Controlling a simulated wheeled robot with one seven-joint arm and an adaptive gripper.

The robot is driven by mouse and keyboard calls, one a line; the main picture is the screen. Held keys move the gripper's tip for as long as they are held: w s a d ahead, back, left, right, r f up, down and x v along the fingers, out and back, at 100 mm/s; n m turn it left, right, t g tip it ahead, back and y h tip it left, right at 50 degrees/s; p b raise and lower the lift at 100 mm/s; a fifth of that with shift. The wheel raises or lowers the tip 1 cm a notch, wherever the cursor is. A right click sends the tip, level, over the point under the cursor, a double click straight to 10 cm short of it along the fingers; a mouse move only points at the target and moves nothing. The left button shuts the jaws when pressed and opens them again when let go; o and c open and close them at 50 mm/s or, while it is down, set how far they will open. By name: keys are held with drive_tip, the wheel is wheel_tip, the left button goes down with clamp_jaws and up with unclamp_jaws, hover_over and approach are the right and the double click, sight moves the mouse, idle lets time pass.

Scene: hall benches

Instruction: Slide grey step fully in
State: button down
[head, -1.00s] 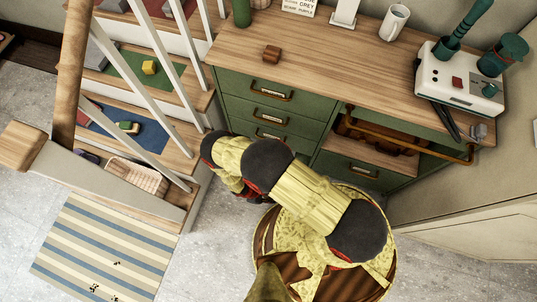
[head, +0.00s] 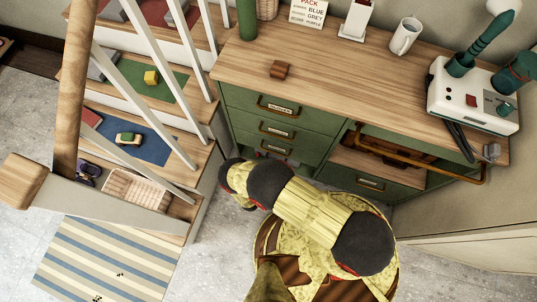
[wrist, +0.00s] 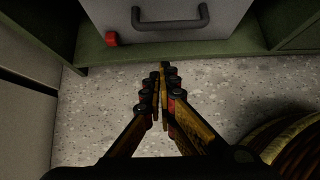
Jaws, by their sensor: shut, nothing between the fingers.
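The grey step (wrist: 178,18) shows in the wrist view as a flat grey front with a dark bar handle (wrist: 170,22), set in a green cabinet frame (wrist: 85,48). I cannot tell how far it stands out from the frame. A small red piece (wrist: 110,38) sits at its lower left corner. My gripper (wrist: 163,68) is shut and empty, over the speckled floor just below the frame and the handle. In the head view my arm covers the lower left of the green cabinet, and the grey front is not clear there.
Green drawers (head: 275,107) stand under a wooden worktop (head: 340,70). A brass-coloured rail (head: 430,165) juts out at the right. At the left are stairs with a blue mat (head: 150,148), a toy car (head: 128,138) and a basket (head: 135,188). A striped rug (head: 105,260) lies on the floor.

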drive_tip(key=w+r+b+x, duration=0.1)
drive_tip(key=b+x, duration=0.3)
drive_tip(key=x, duration=0.7)
drive_tip(key=shift+w+d+r, duration=0.25)
drive_tip(key=shift+w+d, duration=0.25)
